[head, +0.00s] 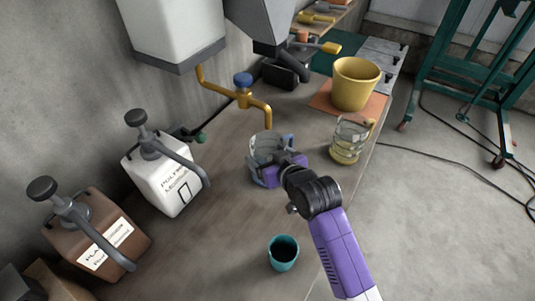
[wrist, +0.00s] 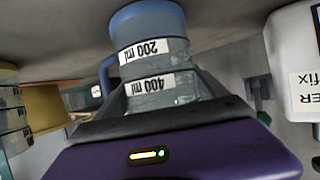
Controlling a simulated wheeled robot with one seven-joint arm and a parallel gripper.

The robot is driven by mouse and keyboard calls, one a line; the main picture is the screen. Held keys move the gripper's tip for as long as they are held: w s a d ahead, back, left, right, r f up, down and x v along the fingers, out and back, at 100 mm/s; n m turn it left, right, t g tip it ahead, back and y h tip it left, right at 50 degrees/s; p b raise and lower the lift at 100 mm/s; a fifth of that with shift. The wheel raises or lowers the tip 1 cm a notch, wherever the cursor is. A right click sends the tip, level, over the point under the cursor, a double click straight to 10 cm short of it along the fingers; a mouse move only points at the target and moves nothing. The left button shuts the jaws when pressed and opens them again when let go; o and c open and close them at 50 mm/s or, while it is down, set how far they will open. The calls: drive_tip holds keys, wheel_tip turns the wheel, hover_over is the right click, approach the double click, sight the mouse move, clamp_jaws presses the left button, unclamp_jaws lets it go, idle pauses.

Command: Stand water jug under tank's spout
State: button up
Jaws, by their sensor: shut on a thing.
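The clear water jug (head: 264,146) with a blue handle (head: 288,139) stands on the workbench, and my gripper (head: 272,170) is shut on it from the near side. In the wrist view the jug (wrist: 160,75) appears upside down, with a blue base and 200 ml and 400 ml labels, between my fingers. The white tank (head: 172,25) is at the upper left, with a yellow spout (head: 256,101) and a blue valve knob (head: 243,80). The spout's downturned end appears just above the jug's rim; exact alignment cannot be told.
A second clear jug (head: 347,141) with a yellow handle stands to the right. A yellow bucket (head: 354,84) sits on an orange mat behind it. A teal cup (head: 283,252) is nearer. White (head: 163,181) and brown (head: 98,232) pump containers line the left. The bench (head: 222,230) is clear between.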

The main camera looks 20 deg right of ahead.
drive_tip(key=o, duration=1.4)
drive_tip(key=shift+f, duration=0.1)
drive_tip(key=shift+r, duration=0.2)
drive_tip(key=b+v, duration=0.1)
drive_tip(key=v, duration=1.1)
